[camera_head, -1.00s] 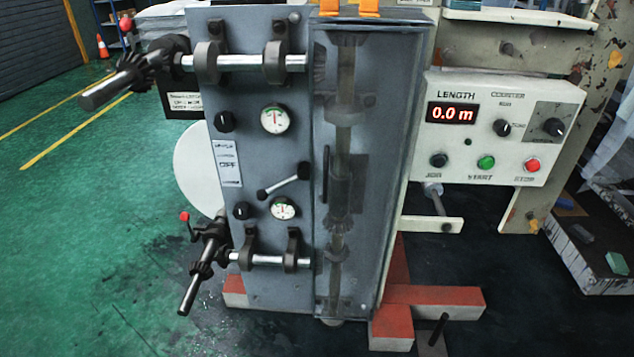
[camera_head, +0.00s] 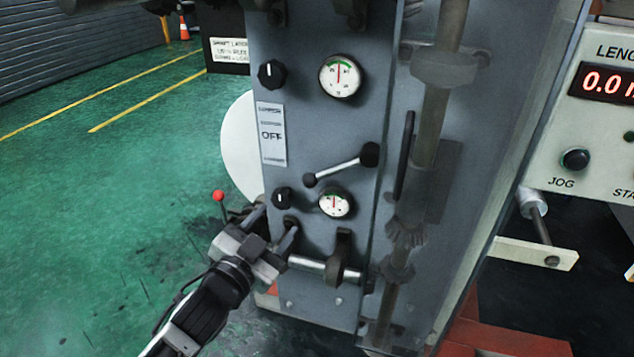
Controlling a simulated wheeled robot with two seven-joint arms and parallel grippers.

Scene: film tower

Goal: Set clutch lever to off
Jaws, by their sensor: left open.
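The clutch lever (camera_head: 340,172) is a silver rod on the grey panel. Its black hub is at the right and its dark knob at the left end, lower than the hub, so it slopes down to the left. A white label plate (camera_head: 271,135) left of it reads OFF in the middle, with smaller words above and below that I cannot read well. My left gripper (camera_head: 276,222) is open and empty, below and left of the lever's knob, apart from it. It overlaps the lower shaft end in the view. My right gripper is not in view.
Two dials (camera_head: 340,76) and two black knobs (camera_head: 271,74) flank the lever above and below. A red-tipped handle (camera_head: 219,196) and the lower shaft (camera_head: 306,263) are close to my gripper. A control box (camera_head: 601,120) is at the right. Green floor lies open at the left.

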